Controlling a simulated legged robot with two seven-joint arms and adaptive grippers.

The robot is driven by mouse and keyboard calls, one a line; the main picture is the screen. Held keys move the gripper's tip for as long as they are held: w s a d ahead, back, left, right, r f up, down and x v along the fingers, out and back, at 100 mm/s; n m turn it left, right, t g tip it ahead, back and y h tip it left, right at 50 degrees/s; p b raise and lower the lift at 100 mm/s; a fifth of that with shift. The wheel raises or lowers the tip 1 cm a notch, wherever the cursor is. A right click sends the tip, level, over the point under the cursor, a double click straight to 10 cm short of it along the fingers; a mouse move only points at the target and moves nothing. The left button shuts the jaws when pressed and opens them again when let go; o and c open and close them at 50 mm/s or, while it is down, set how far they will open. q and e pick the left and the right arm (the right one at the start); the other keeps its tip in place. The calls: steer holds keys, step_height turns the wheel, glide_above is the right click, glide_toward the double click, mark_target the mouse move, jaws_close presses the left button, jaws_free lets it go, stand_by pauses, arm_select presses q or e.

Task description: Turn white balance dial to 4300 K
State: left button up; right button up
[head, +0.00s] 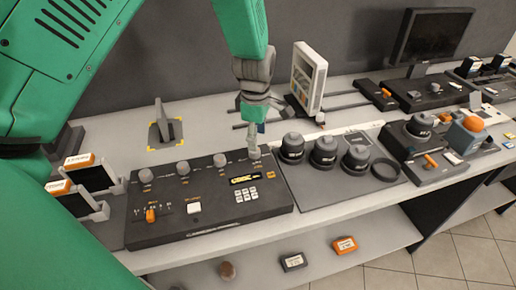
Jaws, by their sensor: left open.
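A dark control panel (165,220) lies on the light bench and carries a row of grey dials along its back part. A left dial (146,176), a middle dial (182,168) and a right dial (219,160) show clearly. The dial labels are too small to read, so I cannot tell which one is white balance. A small yellow-lit display (245,180) sits above a white keypad. My left gripper (254,150) points down at the panel's back right corner, right of the right dial. It is open. Contact with the panel cannot be told. My right gripper is out of view.
Several round black lens-like pieces (324,150) stand right of the panel. A white upright board (307,76) is behind them. A stand (165,128) sits behind the panel, and small tilted screens (92,178) are at left. A lower shelf (325,250) holds small boxes.

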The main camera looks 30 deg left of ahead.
mark_target(255, 153)
arm_select(q)
steer(key=f, duration=0.2)
steer(key=a+f, duration=0.1)
steer(key=f, duration=0.2)
steer(key=shift+a+f, duration=0.3)
steer(key=shift+a, duration=0.05)
steer(key=shift+d, duration=0.6)
steer(key=shift+d+r, duration=0.1)
steer(key=shift+d, duration=0.05)
steer(key=c, duration=1)
jaws_close()
steer(key=shift+a, duration=0.3)
